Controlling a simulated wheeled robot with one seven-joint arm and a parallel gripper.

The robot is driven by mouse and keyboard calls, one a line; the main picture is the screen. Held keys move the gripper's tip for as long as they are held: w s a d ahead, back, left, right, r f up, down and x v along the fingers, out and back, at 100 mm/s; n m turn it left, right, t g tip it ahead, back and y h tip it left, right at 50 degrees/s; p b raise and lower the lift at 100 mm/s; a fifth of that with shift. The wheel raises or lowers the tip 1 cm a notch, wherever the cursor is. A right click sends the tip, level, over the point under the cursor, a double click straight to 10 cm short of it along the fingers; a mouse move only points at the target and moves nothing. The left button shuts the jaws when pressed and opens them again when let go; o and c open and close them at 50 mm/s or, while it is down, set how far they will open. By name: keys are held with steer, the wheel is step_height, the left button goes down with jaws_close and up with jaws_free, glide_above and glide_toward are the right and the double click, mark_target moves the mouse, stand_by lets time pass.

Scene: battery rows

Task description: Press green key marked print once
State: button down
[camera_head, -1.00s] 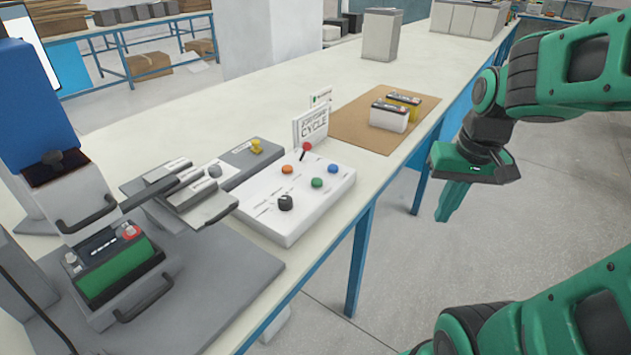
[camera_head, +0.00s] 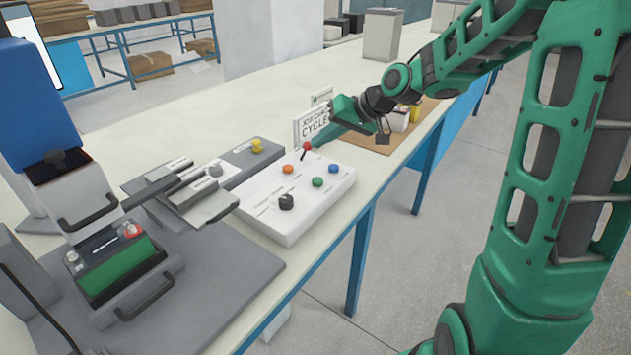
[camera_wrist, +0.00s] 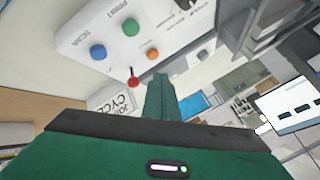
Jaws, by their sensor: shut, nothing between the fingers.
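The green key (camera_head: 317,182) is a round button on the white control box, between the blue button and the black knob. It also shows in the wrist view (camera_wrist: 131,27), near the top, beside small upside-down lettering. My gripper (camera_head: 320,140) is shut and empty. Its fingers are above the box's far edge, by the red lever, apart from the green key. In the wrist view the closed fingers (camera_wrist: 160,92) point toward the box, just below the orange button.
The red lever (camera_head: 306,147) stands up close to my fingers, with the cycle sign (camera_head: 309,128) behind it. The blue button (camera_head: 333,168), orange button (camera_head: 288,169) and black knob (camera_head: 286,202) share the box. Batteries (camera_head: 400,119) sit on a brown mat behind my gripper.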

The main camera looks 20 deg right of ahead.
mark_target(322, 182)
steer(key=shift+s+f, duration=0.1)
steer(key=shift+f, duration=4.35)
steer(key=shift+f, duration=0.1)
steer(key=shift+f, duration=0.25)
steer(key=shift+f, duration=0.5)
steer(key=shift+r, duration=0.95)
steer(key=shift+r, duration=0.1)
steer(key=shift+r, duration=2.45)
